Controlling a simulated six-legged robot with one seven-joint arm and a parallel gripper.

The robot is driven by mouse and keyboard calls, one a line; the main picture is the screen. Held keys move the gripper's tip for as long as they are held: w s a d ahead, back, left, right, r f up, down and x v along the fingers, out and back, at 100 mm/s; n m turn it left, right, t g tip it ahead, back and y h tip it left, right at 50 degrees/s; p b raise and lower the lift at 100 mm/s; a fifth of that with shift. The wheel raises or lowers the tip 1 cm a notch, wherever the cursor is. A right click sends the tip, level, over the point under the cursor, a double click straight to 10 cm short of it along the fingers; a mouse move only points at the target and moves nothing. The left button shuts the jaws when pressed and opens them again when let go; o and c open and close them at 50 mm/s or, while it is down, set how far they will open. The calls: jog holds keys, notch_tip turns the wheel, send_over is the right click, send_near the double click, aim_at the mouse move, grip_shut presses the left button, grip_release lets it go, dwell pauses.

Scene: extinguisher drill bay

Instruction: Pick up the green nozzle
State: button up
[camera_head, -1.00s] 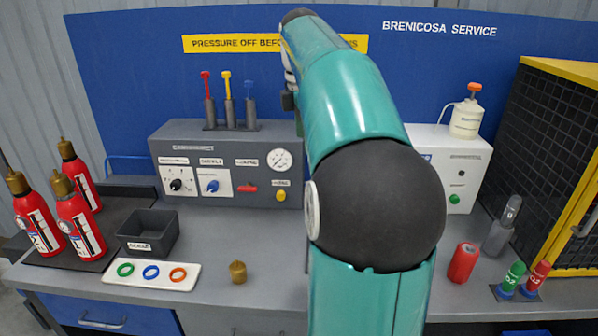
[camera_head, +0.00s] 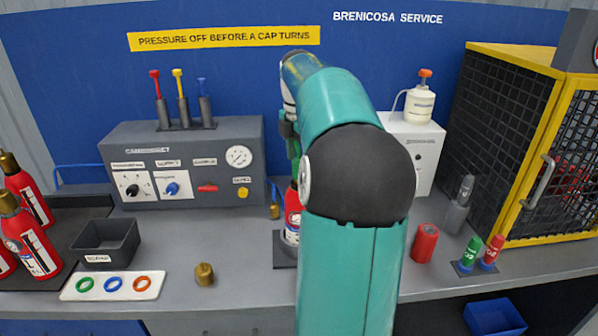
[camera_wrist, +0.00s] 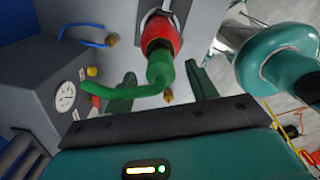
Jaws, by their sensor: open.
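A green fitting with a curved green hose (camera_wrist: 160,68) sits on top of a red extinguisher (camera_wrist: 158,35) in the wrist view. In the head view that red extinguisher (camera_head: 292,215) stands on a dark plate, partly hidden by my arm. My gripper (camera_wrist: 161,70) is open, with a finger on each side of the green fitting in the picture. I cannot tell whether they touch it. A small green-topped piece (camera_head: 471,250) stands in a holder at the right of the bench, next to a red-topped one (camera_head: 493,250). I cannot tell which green piece is the nozzle.
A grey control panel (camera_head: 190,165) with a gauge stands left of my arm. A blue hose with a brass end (camera_head: 275,211) hangs beside it. A red can (camera_head: 425,243) and a yellow-framed cage (camera_head: 530,150) are at the right. A brass cap (camera_head: 204,274) lies at the front.

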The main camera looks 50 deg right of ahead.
jog(key=shift+s+f, duration=0.1)
jog(key=shift+f, duration=2)
jog(key=c, duration=1.2)
